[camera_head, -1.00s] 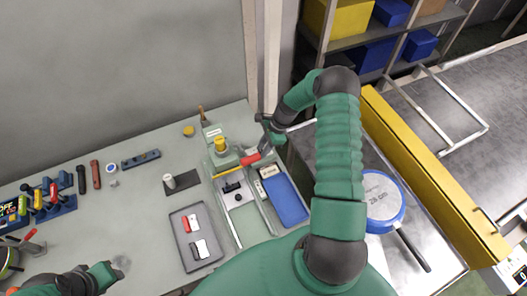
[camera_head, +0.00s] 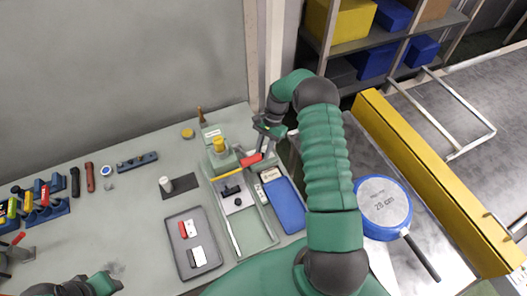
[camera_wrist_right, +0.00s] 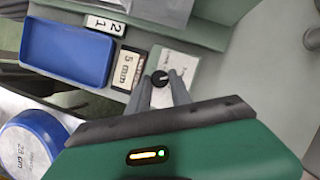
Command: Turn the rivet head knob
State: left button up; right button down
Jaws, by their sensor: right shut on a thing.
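The rivet head knob (camera_wrist_right: 160,78) is small, round and black, with a pale mark on it. In the right wrist view it sits on a white panel (camera_wrist_right: 178,62) with small print too fine to read. My right gripper (camera_wrist_right: 164,92) is shut on the knob, one grey finger on each side. In the head view my right gripper (camera_head: 268,142) is at the right of the green press (camera_head: 222,160), beside its red handle (camera_head: 251,159); the knob is hidden there. My left gripper (camera_head: 108,283) hangs over the table at the lower left, its finger opening unclear.
A blue tray (camera_head: 285,204) and a "5 mm" label (camera_wrist_right: 128,67) lie near the panel. A grey tray with a red and a white-black piece (camera_head: 193,268) stands on the table. A blue "28 cm" pan (camera_head: 383,207) lies right of my arm.

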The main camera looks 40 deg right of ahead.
jog(key=shift+w, duration=0.15)
jog(key=c, duration=1.5)
grip_release()
jog(key=o, duration=0.3)
jog(key=shift+d+f, duration=0.1)
jog(key=shift+o, duration=0.2)
jog(key=b+v, duration=0.2)
jog(key=v, duration=1.4)
jog(key=shift+d+r, duration=0.2)
jog(key=shift+r, duration=0.1)
